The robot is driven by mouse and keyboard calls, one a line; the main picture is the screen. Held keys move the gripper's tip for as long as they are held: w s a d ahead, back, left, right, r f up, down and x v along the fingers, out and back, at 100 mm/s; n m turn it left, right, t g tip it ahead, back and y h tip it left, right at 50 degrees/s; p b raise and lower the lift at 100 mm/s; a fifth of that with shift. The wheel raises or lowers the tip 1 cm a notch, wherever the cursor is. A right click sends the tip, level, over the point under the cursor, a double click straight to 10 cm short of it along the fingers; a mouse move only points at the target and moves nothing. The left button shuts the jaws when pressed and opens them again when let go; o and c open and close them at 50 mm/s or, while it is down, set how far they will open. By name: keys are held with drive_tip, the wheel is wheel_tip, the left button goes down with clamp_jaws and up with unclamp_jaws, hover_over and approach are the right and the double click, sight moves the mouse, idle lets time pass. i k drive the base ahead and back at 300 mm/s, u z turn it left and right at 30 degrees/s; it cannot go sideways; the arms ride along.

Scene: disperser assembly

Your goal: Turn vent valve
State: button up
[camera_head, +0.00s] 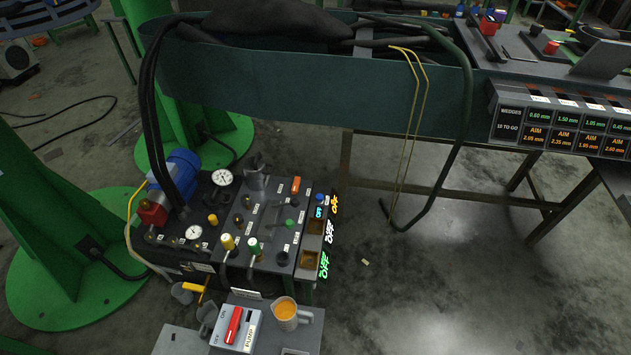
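A hydraulic unit with a dark panel (262,225) stands left of centre, carrying several small valves and knobs. A valve with a yellow knob (227,242) and one with a green-and-white knob (253,244) stand at its front edge. A small green knob (289,223) and an orange handle (296,185) sit further back on the right. The small labels are too blurred to read, so I cannot tell which is the vent valve. My gripper is not in this view.
Pressure gauges (222,177) and a blue motor (176,172) sit on the unit. In front are a pump switch box (237,328) with a red lever and a jug of orange liquid (285,313). Green columns stand at left. Floor at right is mostly clear.

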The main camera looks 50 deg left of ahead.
sight(294, 188)
drive_tip(key=i, duration=2.25)
drive_tip(key=u, duration=2.5)
drive_tip(key=i, duration=0.45)
drive_tip(key=u, duration=0.7)
